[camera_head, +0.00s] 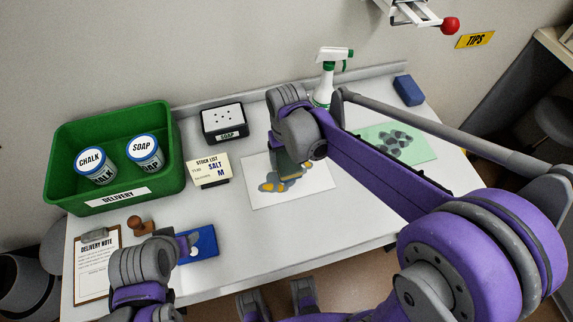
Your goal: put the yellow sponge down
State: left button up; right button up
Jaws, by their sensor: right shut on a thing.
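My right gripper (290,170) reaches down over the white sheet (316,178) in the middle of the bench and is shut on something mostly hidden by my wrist. Yellow patches (272,187) show just below the fingers, among grey-blue blots on the sheet; I take them for the yellow sponge, but its outline is unclear. I cannot tell whether it touches the sheet. My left gripper (190,246) is low at the front left, by a flat blue object (206,243); its fingers are too unclear to judge.
A green delivery crate (165,165) holding two jars stands back left. A soap box (223,123), stock card (208,170), spray bottle (325,80) and blue block (408,90) stand around. A green mat (420,151) with grey blots lies right, beyond my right arm. A clipboard (97,270) and stamp (140,225) lie left.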

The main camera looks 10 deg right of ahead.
aim_at(287, 166)
pick_arm(q)
jog(key=shift+f, duration=0.2)
pick_arm(e)
jog(key=shift+f, duration=1.8)
pick_arm(q)
jog(key=shift+f, duration=0.1)
jog(key=shift+f+b, duration=0.1)
jog(key=shift+b, duration=0.25)
pick_arm(e)
jog(key=shift+f, duration=0.2)
jog(key=o, duration=1.6)
jog(key=shift+c, duration=0.2)
jog(key=shift+r, duration=0.15)
